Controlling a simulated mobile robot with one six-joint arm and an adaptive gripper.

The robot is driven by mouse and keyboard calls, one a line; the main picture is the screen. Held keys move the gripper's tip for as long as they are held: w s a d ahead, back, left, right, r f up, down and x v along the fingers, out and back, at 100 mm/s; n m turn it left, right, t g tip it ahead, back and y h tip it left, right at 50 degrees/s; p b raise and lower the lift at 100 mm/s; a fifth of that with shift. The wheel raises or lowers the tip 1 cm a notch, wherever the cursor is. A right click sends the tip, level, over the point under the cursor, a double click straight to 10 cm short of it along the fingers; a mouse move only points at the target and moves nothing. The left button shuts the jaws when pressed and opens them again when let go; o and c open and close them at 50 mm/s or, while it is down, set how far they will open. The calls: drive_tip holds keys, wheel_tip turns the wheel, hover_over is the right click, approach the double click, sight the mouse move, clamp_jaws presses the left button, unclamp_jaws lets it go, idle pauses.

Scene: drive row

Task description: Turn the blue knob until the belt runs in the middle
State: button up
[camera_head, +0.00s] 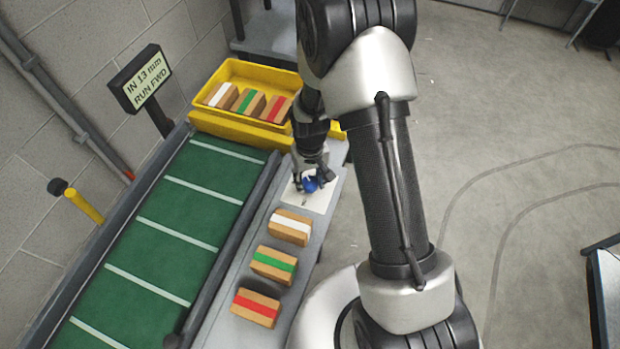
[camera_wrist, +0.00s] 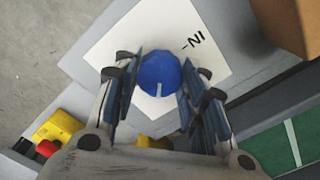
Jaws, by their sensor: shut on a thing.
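The blue knob (camera_head: 310,185) sits on a white plate (camera_head: 322,198) on the grey ledge beside the belt. My gripper (camera_head: 313,178) points down over it with its fingers shut on it. In the wrist view the knob (camera_wrist: 158,70) lies between the two fingers (camera_wrist: 160,88), with a pale pointer mark on its near side. The plate (camera_wrist: 118,45) carries the letters "IN" and a dash beside the knob; other markings are hidden. The green belt (camera_head: 170,235) with white cross stripes runs left of the ledge. A display (camera_head: 142,78) reads "IN 13 mm RUN FWD".
Three boxes, with white (camera_head: 290,226), green (camera_head: 274,264) and red (camera_head: 256,307) bands, stand on the ledge. A yellow bin (camera_head: 238,127) with three banded boxes stands at the belt's far end. Floor at right is mostly clear.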

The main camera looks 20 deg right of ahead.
sight(310, 182)
drive_tip(key=shift+m, duration=0.6)
drive_tip(key=o, duration=1.1)
drive_tip(key=shift+c, duration=0.2)
wheel_tip(310, 182, up, 12)
drive_tip(key=shift+r, duration=0.1)
idle(0.3)
